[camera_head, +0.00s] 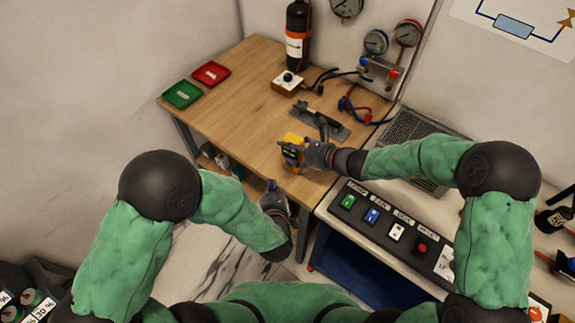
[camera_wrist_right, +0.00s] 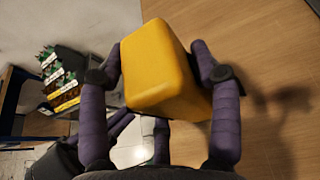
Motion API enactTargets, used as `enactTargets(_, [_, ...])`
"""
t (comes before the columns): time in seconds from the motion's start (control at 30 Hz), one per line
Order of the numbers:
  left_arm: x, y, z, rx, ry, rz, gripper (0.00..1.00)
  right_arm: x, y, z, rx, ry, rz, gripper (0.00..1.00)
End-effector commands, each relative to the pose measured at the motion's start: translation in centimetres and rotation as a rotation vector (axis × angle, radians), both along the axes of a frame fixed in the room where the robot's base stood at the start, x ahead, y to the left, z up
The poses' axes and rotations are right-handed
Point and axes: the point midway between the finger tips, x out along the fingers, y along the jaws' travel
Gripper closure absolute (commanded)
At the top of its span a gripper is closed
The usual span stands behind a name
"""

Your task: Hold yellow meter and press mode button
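The yellow meter (camera_head: 293,148) is at the near right part of the wooden table in the head view, its dark face partly showing. My right gripper (camera_head: 307,153) reaches it from the right. In the right wrist view the yellow meter (camera_wrist_right: 160,65) sits between the two purple fingers of my right gripper (camera_wrist_right: 160,75), with a finger against each side. No mode button can be made out at this size. My left gripper (camera_head: 274,196) is lower, in front of the table's near edge and apart from the meter. Its fingers are too small to read.
Green (camera_head: 183,94) and red (camera_head: 211,73) trays lie at the table's far left. The table's left middle (camera_head: 235,110) is clear.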

Motion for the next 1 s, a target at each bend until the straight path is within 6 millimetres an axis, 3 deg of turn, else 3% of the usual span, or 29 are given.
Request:
enactTargets(0.03, [0.0, 0.0, 0.0, 0.0, 0.0, 0.0, 1.0, -0.2, 0.0, -0.4, -0.003, 0.008, 0.001, 0.25])
enactTargets(0.1, [0.0, 0.0, 0.0, 0.0, 0.0, 0.0, 1.0, -0.2, 0.0, -0.3, -0.003, 0.007, 0.001, 0.09])
enactTargets(0.57, [0.0, 0.0, 0.0, 0.0, 0.0, 0.0, 1.0, -0.2, -0.3, 0.1, 0.0, 0.001, 0.0, 0.09])
enactTargets(1.0, [0.0, 0.0, 0.0, 0.0, 0.0, 0.0, 1.0, -3.8, -6.4, 3.0, -0.001, 0.0, -0.005, 0.09])
